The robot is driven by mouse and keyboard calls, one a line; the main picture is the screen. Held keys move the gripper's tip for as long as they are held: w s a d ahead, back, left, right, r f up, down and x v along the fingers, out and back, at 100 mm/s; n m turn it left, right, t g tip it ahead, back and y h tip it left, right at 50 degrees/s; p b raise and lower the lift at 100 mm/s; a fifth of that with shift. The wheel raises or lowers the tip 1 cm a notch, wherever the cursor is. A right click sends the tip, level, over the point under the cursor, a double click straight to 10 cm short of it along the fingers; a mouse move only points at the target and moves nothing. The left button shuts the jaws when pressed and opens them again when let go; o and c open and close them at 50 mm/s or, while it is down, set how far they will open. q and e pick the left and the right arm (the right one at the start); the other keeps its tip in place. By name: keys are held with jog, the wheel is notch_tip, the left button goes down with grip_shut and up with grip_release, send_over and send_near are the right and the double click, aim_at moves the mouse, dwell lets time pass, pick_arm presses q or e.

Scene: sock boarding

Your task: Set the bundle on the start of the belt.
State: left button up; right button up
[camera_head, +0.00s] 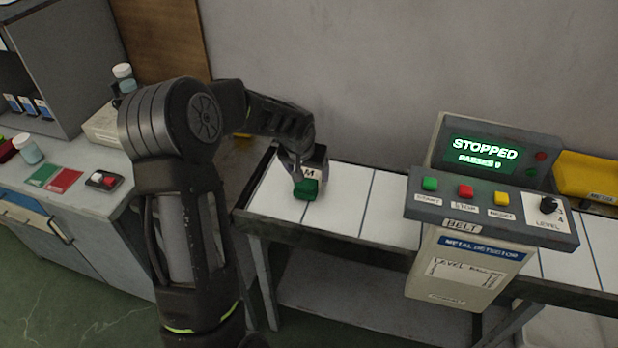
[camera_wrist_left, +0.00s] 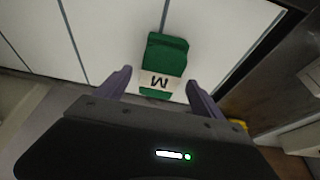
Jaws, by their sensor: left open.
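The bundle (camera_head: 306,189) is a small green folded block with a white band marked "M". It lies at the left end of the white segmented belt (camera_head: 340,187). In the left wrist view the bundle (camera_wrist_left: 166,55) rests on a white belt panel, its banded end toward me. My left gripper (camera_head: 303,170) is just above and behind the bundle. Its two fingers (camera_wrist_left: 158,82) are spread apart on either side of the banded end, with gaps showing. The right gripper is not in view.
The metal detector (camera_head: 465,262) straddles the belt, with a control panel (camera_head: 490,208) and a screen (camera_head: 481,154) reading "STOPPED". A yellow box (camera_head: 590,176) stands at the far right. A grey counter (camera_head: 110,215) with jars and cards is at left. The belt between bundle and detector is clear.

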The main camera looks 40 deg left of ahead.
pick_arm(q)
jog(key=b+v, duration=0.1)
jog(key=v, duration=0.6)
jog(key=shift+s+d+r, duration=0.1)
jog(key=shift+r, duration=0.25)
jog(key=shift+c, duration=0.4)
dwell(1.9)
